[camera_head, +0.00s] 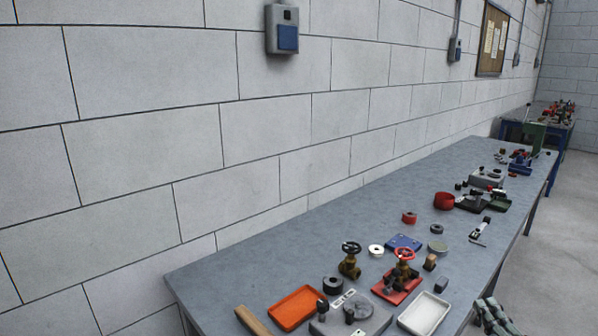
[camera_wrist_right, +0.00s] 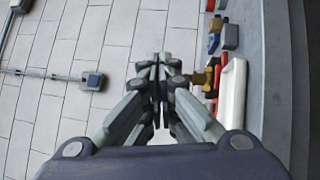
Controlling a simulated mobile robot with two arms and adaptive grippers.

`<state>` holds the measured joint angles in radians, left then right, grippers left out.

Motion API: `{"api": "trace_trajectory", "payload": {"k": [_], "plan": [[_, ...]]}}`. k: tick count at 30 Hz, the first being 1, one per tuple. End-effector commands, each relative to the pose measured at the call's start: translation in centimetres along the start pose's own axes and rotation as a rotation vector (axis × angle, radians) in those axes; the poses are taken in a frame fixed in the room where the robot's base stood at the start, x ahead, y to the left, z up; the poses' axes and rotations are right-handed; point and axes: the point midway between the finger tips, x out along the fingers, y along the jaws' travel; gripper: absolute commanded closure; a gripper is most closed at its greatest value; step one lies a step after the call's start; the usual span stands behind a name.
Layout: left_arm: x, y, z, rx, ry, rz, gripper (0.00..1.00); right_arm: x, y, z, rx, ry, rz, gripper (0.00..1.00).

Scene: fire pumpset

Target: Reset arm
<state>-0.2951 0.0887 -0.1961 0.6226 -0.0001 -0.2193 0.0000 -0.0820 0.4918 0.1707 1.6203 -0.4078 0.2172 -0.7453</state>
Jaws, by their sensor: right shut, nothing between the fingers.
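My right gripper (camera_head: 494,317) shows at the bottom right edge of the head view, beside the front of the workbench (camera_head: 230,270). In the right wrist view the gripper (camera_wrist_right: 158,68) has its fingers together with nothing between them. The bench top and its parts lie to the right of the fingers there. My left gripper is not in view.
On the bench are an orange tray (camera_head: 294,307), a white tray (camera_head: 424,313), a black-handled valve (camera_head: 350,260), a red-handled valve (camera_head: 404,268) and a blue plate (camera_head: 403,242). A block wall (camera_head: 150,150) stands behind. The floor (camera_head: 560,240) at right is clear.

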Motion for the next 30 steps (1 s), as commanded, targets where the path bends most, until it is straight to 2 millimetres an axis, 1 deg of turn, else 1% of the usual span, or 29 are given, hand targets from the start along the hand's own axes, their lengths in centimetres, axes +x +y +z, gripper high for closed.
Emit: {"api": "trace_trajectory", "payload": {"k": [1, 4, 5, 6, 8, 9, 11, 12, 14, 15, 17, 18, 20, 21, 23, 24, 26, 27, 29, 30], "plan": [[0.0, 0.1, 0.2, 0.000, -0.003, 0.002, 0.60, 0.2, 0.7, 0.8, -0.037, 0.010, 0.000, 1.00], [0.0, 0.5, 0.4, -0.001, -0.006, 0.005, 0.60, 0.5, 2.0, 2.4, -0.105, 0.028, -0.002, 1.00], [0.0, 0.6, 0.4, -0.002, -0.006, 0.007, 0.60, 0.5, 1.9, 2.8, -0.117, 0.031, -0.010, 1.00], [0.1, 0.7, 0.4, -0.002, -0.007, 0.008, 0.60, -0.2, -1.0, 3.0, -0.063, 0.011, -0.064, 1.00], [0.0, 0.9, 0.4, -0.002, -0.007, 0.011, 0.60, -1.0, -3.8, 3.6, -0.011, -0.014, -0.122, 1.00], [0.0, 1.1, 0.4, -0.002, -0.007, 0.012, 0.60, -1.7, -5.8, 4.0, 0.024, -0.031, -0.163, 1.00], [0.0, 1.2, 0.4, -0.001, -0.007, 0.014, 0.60, -2.9, -8.8, 4.8, 0.077, -0.062, -0.226, 1.00], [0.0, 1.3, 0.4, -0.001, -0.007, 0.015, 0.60, -3.8, -10.9, 5.2, 0.113, -0.084, -0.271, 1.00], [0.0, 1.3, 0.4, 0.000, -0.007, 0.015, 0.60, -5.6, -14.3, 5.9, 0.168, -0.123, -0.341, 1.00], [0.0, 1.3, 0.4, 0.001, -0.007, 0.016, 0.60, -7.0, -16.6, 6.3, 0.206, -0.152, -0.391, 1.00], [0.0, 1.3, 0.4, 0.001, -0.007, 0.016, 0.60, -9.5, -20.1, 7.0, 0.262, -0.204, -0.469, 1.00], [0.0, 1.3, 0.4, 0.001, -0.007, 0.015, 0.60, -11.4, -22.5, 7.5, 0.301, -0.241, -0.521, 1.00], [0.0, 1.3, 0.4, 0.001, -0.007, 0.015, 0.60, -14.6, -25.9, 8.2, 0.353, -0.302, -0.599, 1.00], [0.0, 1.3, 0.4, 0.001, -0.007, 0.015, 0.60, -16.8, -27.9, 8.7, 0.386, -0.346, -0.650, 1.00], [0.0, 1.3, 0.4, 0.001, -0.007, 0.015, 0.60, -20.4, -30.8, 9.3, 0.432, -0.415, -0.722, 1.00], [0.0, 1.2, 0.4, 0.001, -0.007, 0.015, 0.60, -22.9, -32.6, 9.8, 0.459, -0.462, -0.770, 1.00], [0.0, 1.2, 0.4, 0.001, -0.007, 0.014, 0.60, -26.8, -35.0, 10.4, 0.497, -0.538, -0.837, 1.00], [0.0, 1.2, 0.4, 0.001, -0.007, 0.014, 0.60, -29.5, -36.4, 10.9, 0.519, -0.590, -0.880, 1.00], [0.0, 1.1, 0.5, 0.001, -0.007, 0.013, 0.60, -33.7, -38.2, 11.5, 0.546, -0.671, -0.942, 1.00], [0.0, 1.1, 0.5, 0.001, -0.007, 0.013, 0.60, -36.5, -39.2, 12.0, 0.562, -0.728, -0.979, 1.00]]}}
